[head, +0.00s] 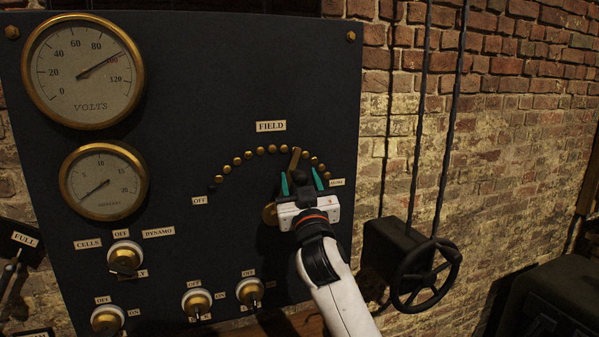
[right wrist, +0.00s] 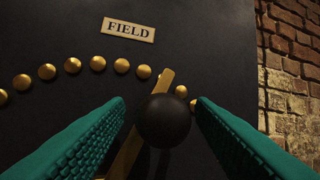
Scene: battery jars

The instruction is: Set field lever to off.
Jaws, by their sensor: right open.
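The field lever (head: 295,158) is a brass bar with a round black knob, on the dark panel under the FIELD label (head: 271,126). It leans up and to the right, its tip at the brass studs right of the arc's top. The OFF label (head: 199,200) is at the arc's lower left end. My right gripper (head: 301,181) is open at the lever, green fingers pointing at the panel. In the right wrist view the black knob (right wrist: 163,120) sits between the two fingers, with visible gaps on both sides. My left gripper is not in view.
Two brass gauges, the volts gauge (head: 83,70) and a smaller one (head: 104,181), are on the panel's left. Several brass switches, such as the cells switch (head: 125,256), sit below. A black handwheel (head: 425,275) with hanging cables stands right, before a brick wall (head: 520,150).

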